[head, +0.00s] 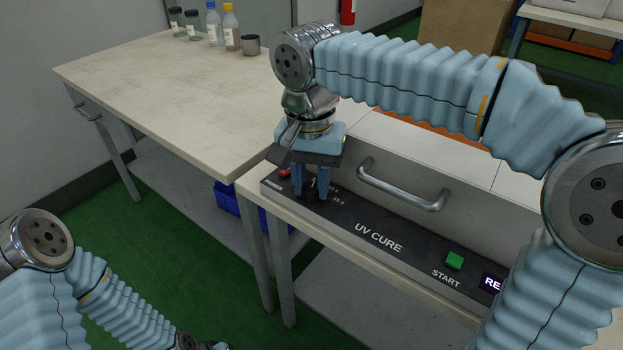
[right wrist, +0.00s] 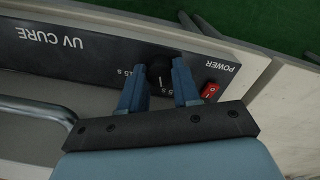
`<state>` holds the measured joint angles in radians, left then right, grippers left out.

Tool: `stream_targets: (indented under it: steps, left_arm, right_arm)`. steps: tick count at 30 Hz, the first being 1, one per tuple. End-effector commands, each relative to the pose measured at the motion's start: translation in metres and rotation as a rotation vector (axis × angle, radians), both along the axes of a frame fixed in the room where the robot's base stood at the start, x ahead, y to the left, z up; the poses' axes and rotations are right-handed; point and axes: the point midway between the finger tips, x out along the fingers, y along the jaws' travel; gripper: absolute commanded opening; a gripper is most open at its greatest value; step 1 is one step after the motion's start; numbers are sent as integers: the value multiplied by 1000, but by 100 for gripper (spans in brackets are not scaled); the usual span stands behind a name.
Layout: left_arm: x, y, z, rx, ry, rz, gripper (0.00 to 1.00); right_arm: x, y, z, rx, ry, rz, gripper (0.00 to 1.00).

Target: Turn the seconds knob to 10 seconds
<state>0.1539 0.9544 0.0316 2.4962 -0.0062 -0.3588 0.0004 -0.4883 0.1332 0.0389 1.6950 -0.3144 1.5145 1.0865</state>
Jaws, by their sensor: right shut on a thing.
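The black seconds knob (right wrist: 158,72) sits on the dark UV CURE panel, between the fingers of my right gripper (right wrist: 158,88), which is shut on it. A short pale mark on the knob points roughly downward in the right wrist view, between a "5 s" label at right and a "15 s" label at left. No 10-second label can be read. In the head view my right gripper (head: 310,188) comes down on the panel's left end, and its fingers mostly hide the knob. My left arm shows at the lower left; its fingers are out of view.
A red power switch (right wrist: 211,90) is close beside one finger. The UV CURE unit has a metal handle (head: 402,188) and a green START button (head: 454,261).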

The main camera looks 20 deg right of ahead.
Motion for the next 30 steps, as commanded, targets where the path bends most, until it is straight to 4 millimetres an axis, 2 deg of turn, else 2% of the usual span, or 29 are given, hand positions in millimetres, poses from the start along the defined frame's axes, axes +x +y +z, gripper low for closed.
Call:
stream_targets:
  steps: [1, 2, 6, 7, 15, 19, 23, 30]
  left_arm:
    - [0, 0, 0, 0, 0, 0, 40]
    - [0, 0, 0, 0, 0, 0, 40]
    - [0, 0, 0, 0, 0, 0, 40]
    - [0, 0, 0, 0, 0, 0, 40]
    - [0, 0, 0, 0, 0, 0, 40]
    - [0, 0, 2, 0, 0, 0, 40]
    - [0, 0, 3, 0, 0, 0, 40]
    - [0, 0, 4, 0, 0, 0, 40]
  right_arm:
    - [1, 0, 1, 0, -4, -1, 1]
    - [1, 0, 1, 0, -4, 0, 33]
    - [0, 0, 1, 0, -2, 0, 54]
    - [0, 0, 1, 0, -2, 0, 57]
    - [0, 0, 1, 0, -1, 0, 57]
    - [1, 0, 13, 1, -4, 0, 57]
    - [1, 1, 38, 3, -5, 1, 57]
    - [2, 2, 98, 2, -5, 1, 57]
